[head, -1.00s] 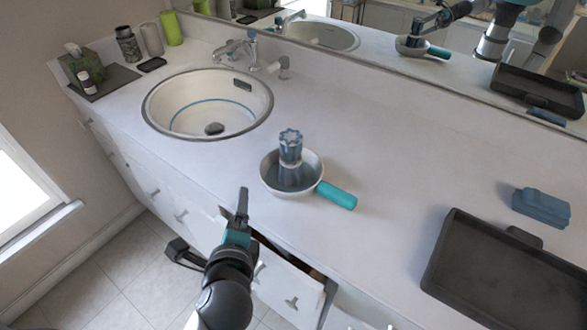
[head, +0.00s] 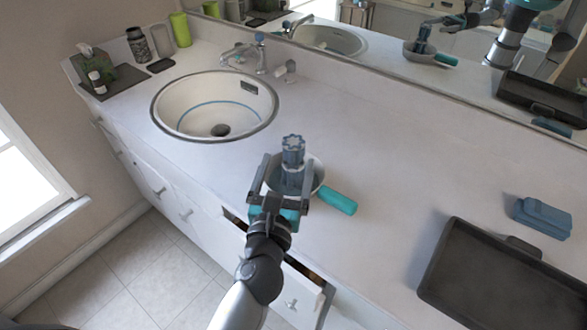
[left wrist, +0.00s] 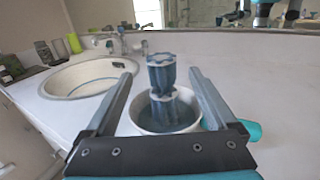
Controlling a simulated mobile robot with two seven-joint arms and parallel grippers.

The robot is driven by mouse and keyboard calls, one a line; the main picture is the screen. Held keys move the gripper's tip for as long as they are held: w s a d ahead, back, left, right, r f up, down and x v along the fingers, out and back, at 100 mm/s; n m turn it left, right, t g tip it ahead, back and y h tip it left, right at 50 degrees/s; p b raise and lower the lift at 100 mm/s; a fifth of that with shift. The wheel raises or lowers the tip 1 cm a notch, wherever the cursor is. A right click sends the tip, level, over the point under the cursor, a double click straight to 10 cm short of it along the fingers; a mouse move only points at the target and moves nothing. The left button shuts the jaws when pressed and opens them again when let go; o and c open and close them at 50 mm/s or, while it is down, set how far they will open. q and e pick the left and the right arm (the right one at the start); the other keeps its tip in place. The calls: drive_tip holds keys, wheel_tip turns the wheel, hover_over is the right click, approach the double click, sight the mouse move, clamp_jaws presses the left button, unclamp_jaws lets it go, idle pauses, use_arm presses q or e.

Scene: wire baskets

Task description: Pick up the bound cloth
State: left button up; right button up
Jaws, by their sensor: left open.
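The bound cloth (head: 292,152) is a blue-grey bundle with a ruffled top and a narrow waist. It stands upright in a small white pan (head: 318,174) with a teal handle (head: 337,201). It also shows in the left wrist view (left wrist: 163,78), near the middle between the fingers. My left gripper (head: 287,162) is open, at the near side of the pan, with its fingers pointing toward the cloth and one on each side of it. I cannot tell whether either finger touches it. My right gripper is not directly in view.
A round sink (head: 180,128) with a faucet (head: 259,55) lies to the left. A dark tray (head: 455,270) and a blue folded item (head: 543,218) are at the right. A mirror (head: 385,50) runs along the back. An open drawer (head: 303,283) is below the counter edge.

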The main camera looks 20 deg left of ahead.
sight(296, 136)
use_arm(q)
drive_tip(key=shift+w+a+f, duration=0.1)
drive_tip(key=shift+w+a, duration=0.1)
drive_tip(key=shift+w, duration=1.4)
drive_tip(key=shift+w+a, duration=0.2)
drive_tip(key=shift+w, duration=1.45)
drive_tip(key=shift+w+a+f, duration=0.1)
drive_tip(key=shift+w+a, duration=0.1)
drive_tip(key=shift+w, duration=1.4)
drive_tip(key=shift+c, duration=0.2)
clamp_jaws()
drive_tip(key=shift+r, duration=0.1)
